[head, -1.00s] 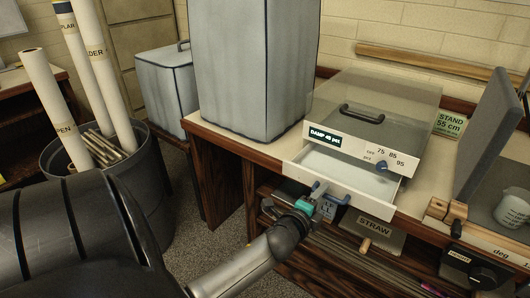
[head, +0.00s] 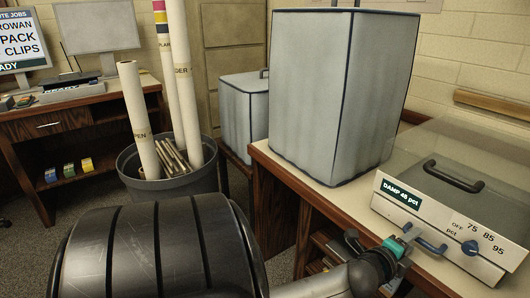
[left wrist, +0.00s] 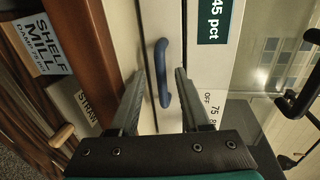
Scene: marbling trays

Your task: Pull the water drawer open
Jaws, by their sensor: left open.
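The water drawer (left wrist: 171,22) is a pale front under the white panel of the damp box (head: 400,197). It looks pushed in, with no open interior showing below the panel. Its blue bar handle (head: 432,247) sticks out at the front. In the left wrist view the handle (left wrist: 163,75) lies between the two fingers of my left gripper (head: 410,240), which are apart and not closed on it. I cannot tell whether a finger touches it. My right gripper is not in view.
A tall grey covered box (head: 335,100) stands on the bench left of the damp box. A black handle (head: 452,176) sits on the clear lid, and a blue knob (head: 469,247) on the panel. A bin of rolls (head: 135,170) stands on the floor at left.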

